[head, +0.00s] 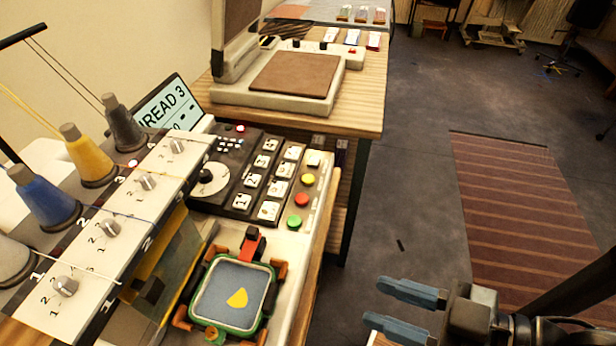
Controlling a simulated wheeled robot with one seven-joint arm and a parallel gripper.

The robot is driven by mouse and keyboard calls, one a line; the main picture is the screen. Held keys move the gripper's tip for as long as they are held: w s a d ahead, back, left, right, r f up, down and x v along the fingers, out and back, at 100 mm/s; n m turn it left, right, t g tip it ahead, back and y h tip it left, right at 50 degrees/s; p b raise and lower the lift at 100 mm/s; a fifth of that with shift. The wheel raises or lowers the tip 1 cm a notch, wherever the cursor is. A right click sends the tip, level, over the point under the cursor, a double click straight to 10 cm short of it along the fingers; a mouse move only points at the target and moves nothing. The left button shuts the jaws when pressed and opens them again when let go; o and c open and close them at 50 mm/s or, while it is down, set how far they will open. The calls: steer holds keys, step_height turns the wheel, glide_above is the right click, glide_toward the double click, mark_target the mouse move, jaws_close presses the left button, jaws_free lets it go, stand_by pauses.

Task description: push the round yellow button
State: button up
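The round yellow button (308,180) sits on the light strip at the right edge of the machine's control panel (225,192). A red button (301,199) is just in front of it, and a green button (294,222) is nearest to me in the same row. My gripper (375,303) is at the lower right, over the floor side, apart from the panel and the buttons. Its two blue-grey fingers point left with a gap between them. It is open, and nothing shows between the fingers.
An embroidery hoop (242,332) with a yellow shape stands in front of the panel. Thread spools (88,158) and a screen (168,106) are at left. A heat press (290,85) stands on the wooden table (364,105) behind.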

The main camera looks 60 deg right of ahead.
jaws_close()
stand_by(1.3)
